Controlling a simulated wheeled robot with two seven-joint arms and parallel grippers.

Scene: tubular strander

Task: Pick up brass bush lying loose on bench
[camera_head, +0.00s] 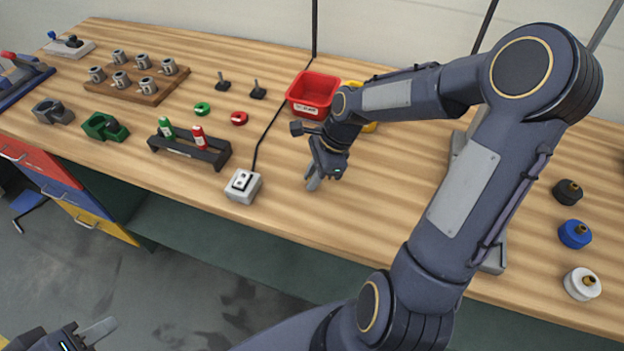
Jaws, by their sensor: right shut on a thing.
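My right gripper (314,184) reaches down to the bench top, between the grey switch box and the red bin. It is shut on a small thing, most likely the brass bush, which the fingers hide. I see no loose brass bush elsewhere on the wooden bench (270,222). My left gripper (92,335) is at the bottom left corner, off the bench and low. Only part of it shows, so I cannot tell how its fingers stand.
A grey switch box (243,186) with a black cable is left of my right gripper. A red bin (314,92) stands behind it, with a yellow bin (369,126) partly hidden by my arm. Black, blue (575,234) and white knobs with brass-coloured centres are at the right.

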